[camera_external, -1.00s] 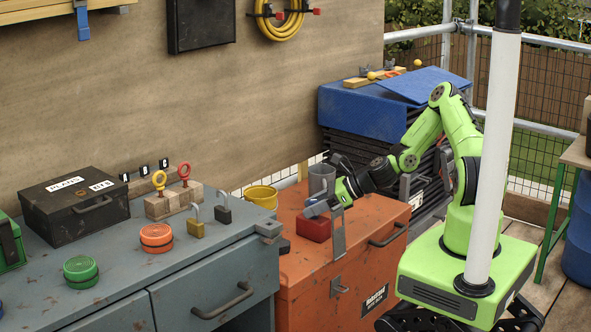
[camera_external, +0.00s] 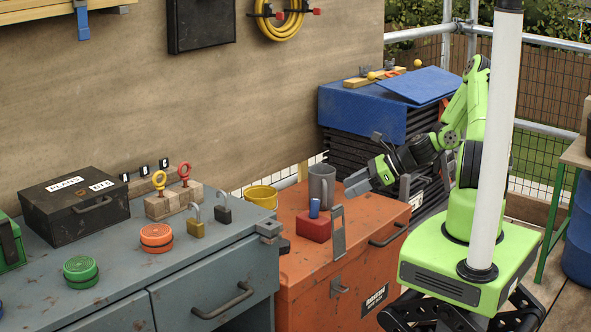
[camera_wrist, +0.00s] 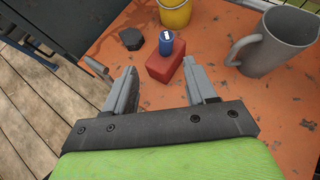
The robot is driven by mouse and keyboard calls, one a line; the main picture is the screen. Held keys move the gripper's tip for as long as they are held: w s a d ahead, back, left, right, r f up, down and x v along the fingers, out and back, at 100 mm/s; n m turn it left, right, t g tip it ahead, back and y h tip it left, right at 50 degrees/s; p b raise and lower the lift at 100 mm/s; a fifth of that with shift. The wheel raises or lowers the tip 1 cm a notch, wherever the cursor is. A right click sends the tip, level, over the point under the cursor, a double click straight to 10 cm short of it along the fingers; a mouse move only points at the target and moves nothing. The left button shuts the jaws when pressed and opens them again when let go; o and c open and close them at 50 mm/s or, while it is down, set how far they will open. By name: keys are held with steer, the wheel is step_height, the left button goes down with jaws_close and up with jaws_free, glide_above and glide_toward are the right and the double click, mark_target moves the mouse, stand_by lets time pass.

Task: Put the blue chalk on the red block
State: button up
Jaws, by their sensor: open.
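The blue chalk (camera_external: 314,208) stands upright on top of the red block (camera_external: 313,230), which lies on the orange chest. In the wrist view the blue chalk (camera_wrist: 166,43) rests on the red block (camera_wrist: 167,66), beyond my fingertips. My gripper (camera_external: 357,184) is to the right of the chalk and apart from it. In the wrist view my gripper (camera_wrist: 160,80) is open and empty, with nothing between its fingers.
A grey mug (camera_external: 322,185) stands behind the block on the orange chest (camera_external: 340,262). A raised metal hasp (camera_external: 338,232) is just right of the block. A yellow bucket (camera_external: 261,196) and dark hexagonal piece (camera_wrist: 130,39) are nearby.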

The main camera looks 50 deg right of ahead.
steer(key=s+a+r+n+g+h, duration=0.2)
steer(key=s+a+r+n+h, duration=0.1)
steer(key=s+r+n, duration=0.7)
steer(key=s+a+r+n+g+h, duration=0.1)
steer(key=s+a+r+n+h, duration=0.2)
steer(key=s+r+n, duration=0.8)
step_height(320, 180, up, 2)
steer(key=n+h, duration=0.1)
steer(key=n, duration=0.6)
steer(key=shift+r+g, duration=0.2)
steer(key=shift+g, duration=0.2)
step_height(320, 180, up, 11)
steer(key=p, duration=1)
steer(key=shift+f, duration=0.15)
